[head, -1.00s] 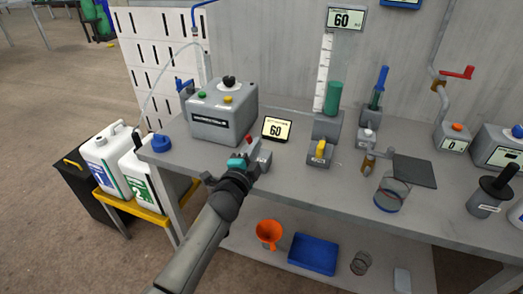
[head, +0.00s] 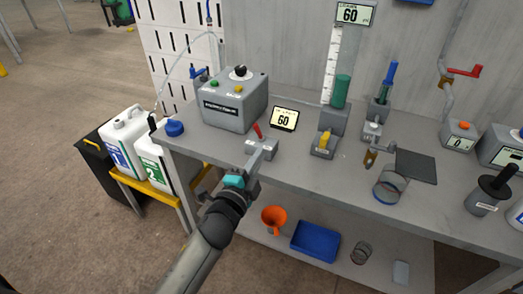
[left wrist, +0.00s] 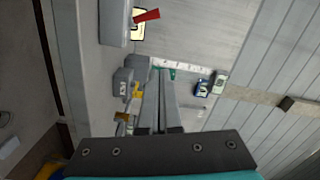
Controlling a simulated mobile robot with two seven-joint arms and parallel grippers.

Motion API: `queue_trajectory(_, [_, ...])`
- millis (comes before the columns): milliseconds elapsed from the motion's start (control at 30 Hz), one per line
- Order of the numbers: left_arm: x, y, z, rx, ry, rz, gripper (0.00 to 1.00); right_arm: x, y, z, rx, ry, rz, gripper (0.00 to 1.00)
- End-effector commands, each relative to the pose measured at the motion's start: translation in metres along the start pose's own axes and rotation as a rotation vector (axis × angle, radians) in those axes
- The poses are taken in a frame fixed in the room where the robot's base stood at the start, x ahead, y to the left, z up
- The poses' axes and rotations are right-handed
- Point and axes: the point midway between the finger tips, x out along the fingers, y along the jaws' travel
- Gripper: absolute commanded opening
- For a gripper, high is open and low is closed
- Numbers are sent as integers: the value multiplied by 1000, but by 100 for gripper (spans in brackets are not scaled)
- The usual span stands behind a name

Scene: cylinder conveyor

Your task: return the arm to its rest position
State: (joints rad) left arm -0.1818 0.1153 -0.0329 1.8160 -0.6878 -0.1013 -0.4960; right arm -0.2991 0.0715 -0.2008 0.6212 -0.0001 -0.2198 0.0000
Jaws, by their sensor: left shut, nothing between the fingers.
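My left gripper (head: 240,180) is shut and empty. In the head view it is in front of the bench's front edge, just below and left of a small grey fixture with a red lever (head: 259,131). In the left wrist view the two fingers (left wrist: 158,100) lie together with nothing between them. The red lever also shows at the top of the left wrist view (left wrist: 146,15). My right gripper is in neither current view.
An orange funnel (head: 273,217) and blue tray (head: 315,241) lie on the lower shelf. White canisters (head: 128,140) stand left.

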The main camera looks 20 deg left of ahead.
Motion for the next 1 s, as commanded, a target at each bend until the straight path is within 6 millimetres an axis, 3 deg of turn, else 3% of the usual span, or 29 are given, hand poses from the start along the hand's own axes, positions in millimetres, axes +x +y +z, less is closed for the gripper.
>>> queue_trajectory(500, [-2,0,0,0,0,1,0,0,7,2,-4,-3,8,50])
queue_trajectory(633, [-3,18,5,-29,-12,39,0,0,7,2,-3,-3,8,50])
queue_trajectory(767, [-15,80,20,-132,-60,171,0,0,7,2,-3,-4,9,50])
queue_trajectory(833, [-29,127,32,-215,-110,271,0,0,7,2,-3,-4,9,50])
queue_trajectory(1000, [-90,240,59,-419,-271,516,0,0,7,2,-3,-4,9,50])
